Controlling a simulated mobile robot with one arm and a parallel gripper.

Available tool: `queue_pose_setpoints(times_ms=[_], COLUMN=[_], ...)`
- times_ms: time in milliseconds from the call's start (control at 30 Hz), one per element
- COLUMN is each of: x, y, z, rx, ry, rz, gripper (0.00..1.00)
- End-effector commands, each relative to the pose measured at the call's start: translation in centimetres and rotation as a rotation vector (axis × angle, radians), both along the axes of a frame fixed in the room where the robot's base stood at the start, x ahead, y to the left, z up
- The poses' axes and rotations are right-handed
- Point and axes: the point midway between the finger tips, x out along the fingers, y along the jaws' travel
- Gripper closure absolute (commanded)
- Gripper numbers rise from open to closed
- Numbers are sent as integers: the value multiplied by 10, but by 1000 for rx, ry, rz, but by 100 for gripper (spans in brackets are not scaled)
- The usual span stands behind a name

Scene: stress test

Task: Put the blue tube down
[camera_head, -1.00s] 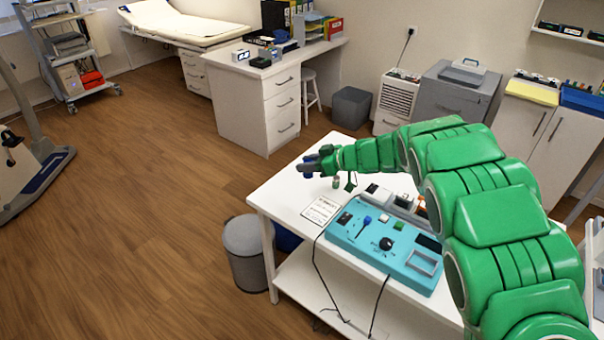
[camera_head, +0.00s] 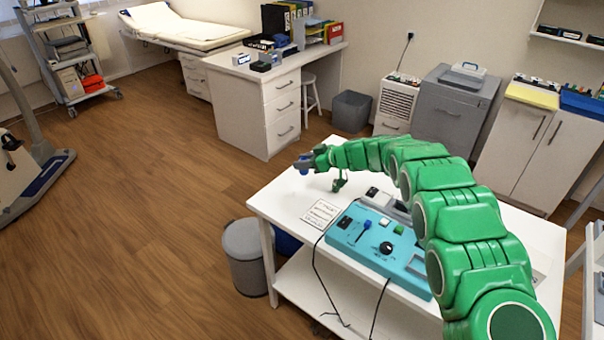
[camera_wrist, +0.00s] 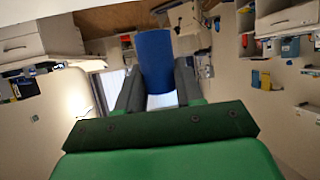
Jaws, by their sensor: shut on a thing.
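My gripper (camera_head: 304,165) is at the end of my green arm, above the far left part of the white table (camera_head: 272,198). In the wrist view, the blue tube (camera_wrist: 154,62) stands between the two grey fingers of my gripper (camera_wrist: 158,90), which are shut on it.
A turquoise device (camera_head: 375,243) with knobs and a blue lever stands on the table, partly behind my arm. A printed card (camera_head: 322,213) lies beside it. The table's left strip is clear. A grey bin (camera_head: 245,255) stands on the floor to the left.

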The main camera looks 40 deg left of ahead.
Motion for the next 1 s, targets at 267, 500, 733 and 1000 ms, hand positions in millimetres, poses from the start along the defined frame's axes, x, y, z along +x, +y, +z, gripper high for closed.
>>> queue_pose_setpoints(times_ms=[267, 500, 733, 1000], x=[10, 20, 24, 27], y=[14, 22, 26, 30], z=[-21, -37, -44, -51], rx=[1, 1, -1, 0], ry=[0, 1, 3, 1], rz=[2, 1, 1, 2], gripper=[93, 93, 93, 93])
